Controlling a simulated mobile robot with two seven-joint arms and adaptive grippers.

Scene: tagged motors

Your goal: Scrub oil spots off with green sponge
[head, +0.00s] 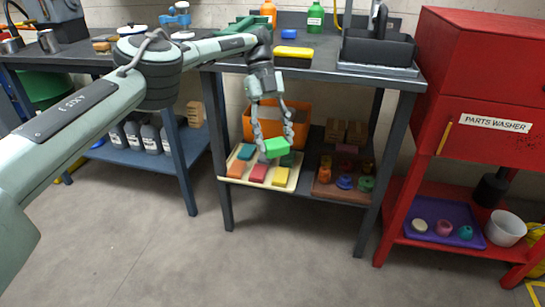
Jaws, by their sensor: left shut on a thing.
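My left gripper (274,140) reaches down in front of the dark workbench and is shut on a green sponge (276,148). It holds the sponge over a cream tray (232,170) on the bench's lower shelf. In the tray lie an orange-red block (258,172), a yellow block (280,176), an orange block (237,168) and a green-blue block (246,152). Another dark green piece shows just behind the held sponge. I cannot make out any oil spots. My right gripper is not in view.
An orange bin (302,128) stands behind the tray. A brown tray (325,190) with several small parts is to its right. The bench top (320,68) holds a yellow-and-black sponge (293,56) and bottles. A red parts washer (495,122) stands at right. The front floor is clear.

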